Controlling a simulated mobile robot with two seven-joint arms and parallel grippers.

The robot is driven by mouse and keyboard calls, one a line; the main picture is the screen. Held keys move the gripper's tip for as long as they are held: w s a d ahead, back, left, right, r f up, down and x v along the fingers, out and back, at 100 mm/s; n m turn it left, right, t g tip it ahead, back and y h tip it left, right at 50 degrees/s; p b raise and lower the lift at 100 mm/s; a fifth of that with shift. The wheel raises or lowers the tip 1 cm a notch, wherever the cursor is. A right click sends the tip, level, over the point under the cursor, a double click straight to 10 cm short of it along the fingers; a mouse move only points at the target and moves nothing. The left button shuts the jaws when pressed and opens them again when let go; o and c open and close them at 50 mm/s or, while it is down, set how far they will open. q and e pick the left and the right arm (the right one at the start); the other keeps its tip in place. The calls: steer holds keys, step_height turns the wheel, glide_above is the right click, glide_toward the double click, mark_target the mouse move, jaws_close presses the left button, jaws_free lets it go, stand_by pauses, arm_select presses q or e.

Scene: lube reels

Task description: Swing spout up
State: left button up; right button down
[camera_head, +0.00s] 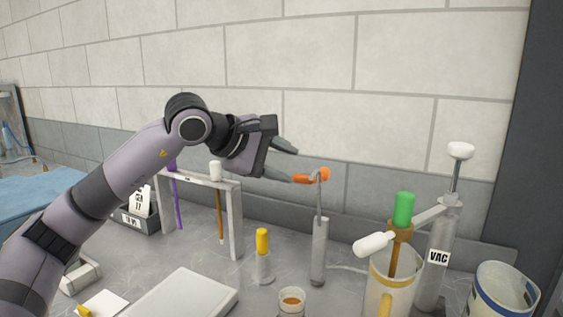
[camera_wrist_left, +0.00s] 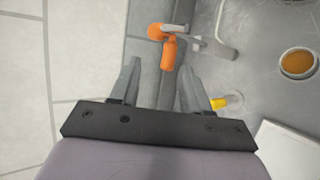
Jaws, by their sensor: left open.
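An orange handle (camera_head: 309,178) sits at the top of a slim grey post (camera_head: 319,250) with a thin grey bent tube; I take this to be the spout fixture. My left gripper (camera_head: 296,166) is open, its fingers pointing right, just left of the orange handle. In the left wrist view the orange handle (camera_wrist_left: 168,54) lies ahead, between and slightly beyond the fingertips (camera_wrist_left: 159,68). The grey bent tube (camera_wrist_left: 212,46) extends to the right of it. The fingers appear empty; whether the lower one touches the handle I cannot tell. My right gripper is not in view.
A grey frame (camera_head: 236,220) with hanging rods stands left of the post. A yellow-capped bottle (camera_head: 262,242) and a small amber cup (camera_head: 291,301) are in front. Right are a jug (camera_head: 391,290), a VAC cylinder (camera_head: 437,262) and a bucket (camera_head: 503,292). A block wall (camera_head: 330,90) is behind.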

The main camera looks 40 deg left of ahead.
arm_select(q)
steer(key=b+v, duration=0.1)
steer(key=v, duration=0.6)
steer(key=shift+b, duration=0.4)
